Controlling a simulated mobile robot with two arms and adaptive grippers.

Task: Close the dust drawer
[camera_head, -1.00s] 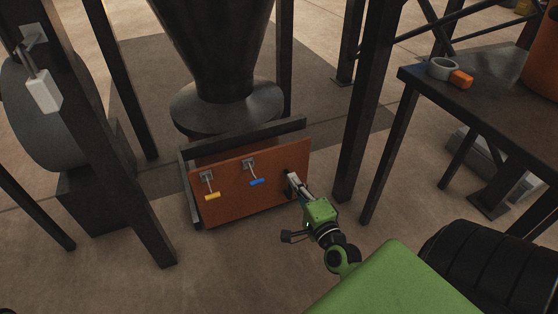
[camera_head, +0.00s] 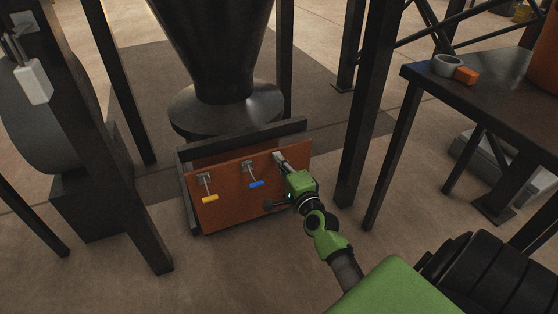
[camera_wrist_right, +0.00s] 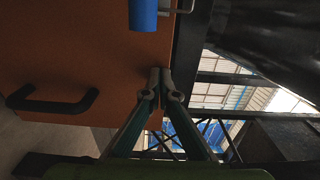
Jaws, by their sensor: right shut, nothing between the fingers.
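The dust drawer's orange front panel (camera_head: 230,194) stands below the hopper, in front of a dark frame, with a gap showing behind its top edge. It carries a yellow-gripped latch (camera_head: 209,198) and a blue-gripped latch (camera_head: 257,184). Contact cannot be told. My left gripper is not in view.
The dark hopper (camera_head: 213,50) hangs above the drawer, and steel posts (camera_head: 367,100) stand on both sides. A dark table (camera_head: 480,95) at the right bears a grey ring (camera_head: 448,65) and an orange block (camera_head: 466,75). Floor in front of the drawer is clear.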

